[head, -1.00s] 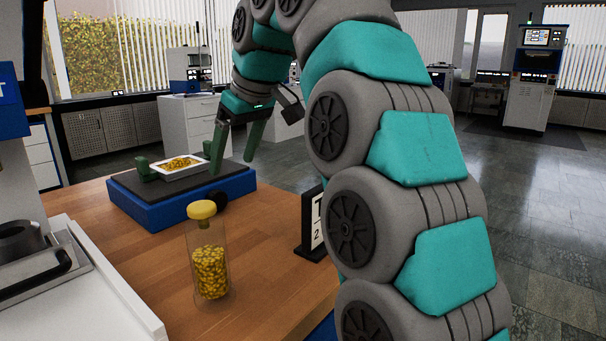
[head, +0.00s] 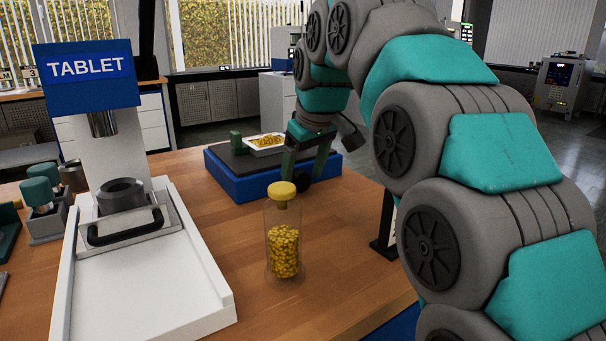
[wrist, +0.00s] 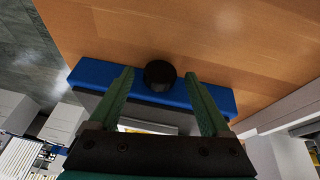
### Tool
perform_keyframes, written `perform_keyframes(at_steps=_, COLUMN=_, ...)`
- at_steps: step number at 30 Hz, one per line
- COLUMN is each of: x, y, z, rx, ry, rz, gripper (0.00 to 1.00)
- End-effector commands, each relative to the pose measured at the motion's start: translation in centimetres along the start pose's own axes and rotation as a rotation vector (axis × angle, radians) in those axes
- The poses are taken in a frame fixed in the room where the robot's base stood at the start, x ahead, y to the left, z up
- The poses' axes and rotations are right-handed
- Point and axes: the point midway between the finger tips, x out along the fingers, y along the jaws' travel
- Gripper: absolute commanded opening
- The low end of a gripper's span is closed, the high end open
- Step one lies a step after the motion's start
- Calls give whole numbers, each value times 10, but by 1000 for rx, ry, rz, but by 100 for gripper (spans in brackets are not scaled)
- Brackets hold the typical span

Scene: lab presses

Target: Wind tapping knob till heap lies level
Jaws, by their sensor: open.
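The tapping device has a blue base (head: 235,187) with a dark top, and stands on the wooden table in the head view. A white tray (head: 258,151) on it holds a heap of yellow grains (head: 267,141); I cannot tell whether it lies level. The round black knob (wrist: 160,75) on the base's front side shows in the wrist view. My gripper (head: 306,175) is open, its green fingers pointing down at the front of the device. In the wrist view the knob lies between my two fingertips (wrist: 160,72), with gaps on both sides. The fingers partly hide it in the head view.
A clear jar of yellow grains with a yellow lid (head: 283,235) stands in front of the device. A white tablet press (head: 150,270) with a blue TABLET sign is at left. A dark sign stand (head: 385,222) is partly hidden by my arm.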

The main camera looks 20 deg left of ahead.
Motion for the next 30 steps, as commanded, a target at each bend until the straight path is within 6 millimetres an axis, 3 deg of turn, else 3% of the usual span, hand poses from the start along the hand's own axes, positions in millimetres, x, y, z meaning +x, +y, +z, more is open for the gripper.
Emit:
perform_keyframes(at_steps=14, x=8, y=0, z=0, rx=0, ry=3, rz=1, gripper=80)
perform_keyframes(at_steps=30, x=8, y=0, z=0, rx=0, ry=2, rz=0, gripper=20)
